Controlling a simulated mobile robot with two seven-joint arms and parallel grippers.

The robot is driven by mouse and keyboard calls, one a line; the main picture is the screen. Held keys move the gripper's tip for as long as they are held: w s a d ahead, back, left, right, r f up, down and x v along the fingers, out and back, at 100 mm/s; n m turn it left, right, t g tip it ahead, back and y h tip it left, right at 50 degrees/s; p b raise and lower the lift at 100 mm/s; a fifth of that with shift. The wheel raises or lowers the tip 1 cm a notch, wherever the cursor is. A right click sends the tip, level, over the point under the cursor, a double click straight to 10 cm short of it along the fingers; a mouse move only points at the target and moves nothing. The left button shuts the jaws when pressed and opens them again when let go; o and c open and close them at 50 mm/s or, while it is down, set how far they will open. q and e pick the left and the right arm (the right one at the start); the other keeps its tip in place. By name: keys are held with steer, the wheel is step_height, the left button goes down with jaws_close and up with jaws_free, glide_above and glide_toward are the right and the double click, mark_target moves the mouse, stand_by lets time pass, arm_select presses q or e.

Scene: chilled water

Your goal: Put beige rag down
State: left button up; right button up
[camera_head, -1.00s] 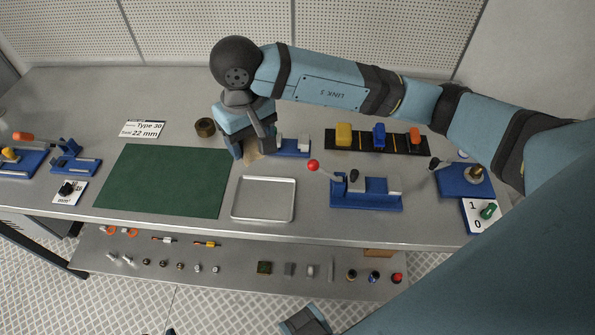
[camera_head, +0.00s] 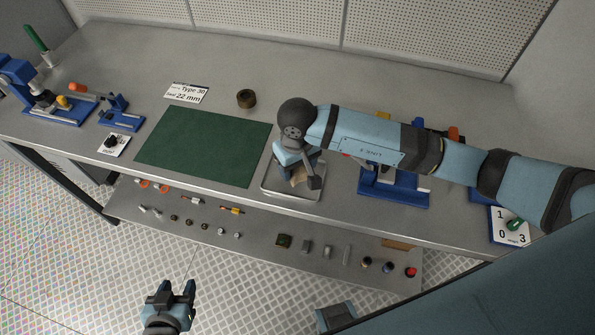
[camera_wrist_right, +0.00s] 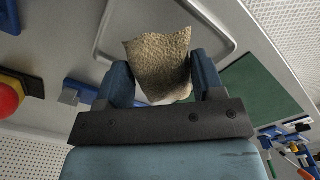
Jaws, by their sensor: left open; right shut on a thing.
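The beige rag (camera_wrist_right: 160,66) is held between the two fingers of my right gripper (camera_wrist_right: 163,80) in the right wrist view. In the head view my right gripper (camera_head: 300,180) is over the metal tray (camera_head: 276,188), with a small part of the rag (camera_head: 298,177) showing at its fingers. The tray also shows behind the rag in the right wrist view (camera_wrist_right: 112,40). I cannot tell whether the rag touches the tray. My left gripper (camera_head: 172,291) is open and empty, low in front of the bench, over the floor.
A green mat (camera_head: 205,147) lies left of the tray. A blue fixture (camera_head: 395,188) stands to its right, partly behind my right arm. Small parts sit on the lower shelf (camera_head: 260,228).

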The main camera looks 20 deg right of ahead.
mark_target(297, 172)
step_height(297, 172, down, 4)
steer(key=shift+r, duration=0.15)
steer(key=shift+f, duration=0.35)
steer(key=o, duration=0.7)
steer(key=shift+r, duration=0.1)
steer(key=shift+r+p, duration=0.25)
steer(key=shift+p, duration=0.1)
steer(key=shift+r, duration=0.35)
step_height(297, 172, up, 11)
steer(key=shift+r+b, duration=0.1)
steer(key=shift+b, duration=0.8)
